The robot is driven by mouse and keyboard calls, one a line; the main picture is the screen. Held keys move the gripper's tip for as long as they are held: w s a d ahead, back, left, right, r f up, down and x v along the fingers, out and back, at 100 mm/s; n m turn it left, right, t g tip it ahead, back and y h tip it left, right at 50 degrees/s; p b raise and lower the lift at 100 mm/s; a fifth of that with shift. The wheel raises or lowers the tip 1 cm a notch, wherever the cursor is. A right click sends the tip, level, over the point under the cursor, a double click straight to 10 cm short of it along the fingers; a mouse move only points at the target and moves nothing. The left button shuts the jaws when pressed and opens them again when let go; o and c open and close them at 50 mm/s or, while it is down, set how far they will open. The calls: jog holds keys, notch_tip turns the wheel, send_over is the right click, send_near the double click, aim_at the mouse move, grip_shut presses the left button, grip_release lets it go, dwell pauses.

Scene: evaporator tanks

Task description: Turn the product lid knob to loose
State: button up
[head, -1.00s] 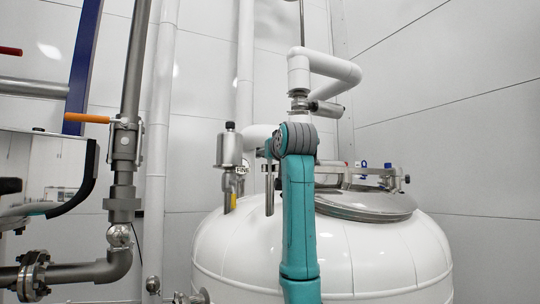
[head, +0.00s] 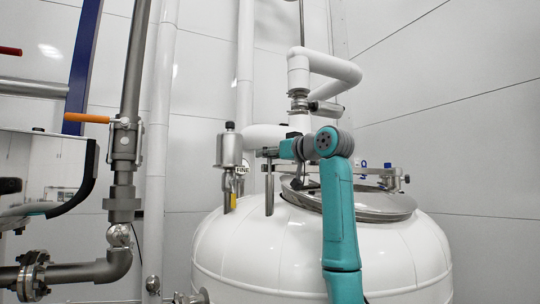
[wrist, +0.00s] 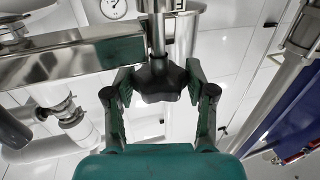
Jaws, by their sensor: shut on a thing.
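The black star-shaped knob (wrist: 160,84) is on a steel shaft in the wrist view. My gripper (wrist: 158,78) is shut on it, with one finger on each side. In the head view, the round steel lid (head: 375,208) lies on top of the white tank (head: 275,250). My teal arm reaches up in front of the tank and bends left above the lid. The knob and my fingertips cannot be made out in the head view. The knob's turn position cannot be read.
A steel bar (wrist: 75,60) runs close beside the knob, left of my gripper. A round gauge (wrist: 113,8) is near the top of the wrist view. A thick white pipe (head: 335,65) rises behind the lid. A valve with an orange handle (head: 87,118) is at left.

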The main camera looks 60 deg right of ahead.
jog(key=shift+n+y, duration=0.4)
jog(key=shift+y, duration=0.2)
jog(key=o, duration=1.2)
jog(key=shift+c, duration=0.2)
jog(key=v, duration=0.7)
jog(key=shift+s, duration=0.2)
jog(key=shift+f, duration=0.1)
jog(key=shift+c, duration=0.2)
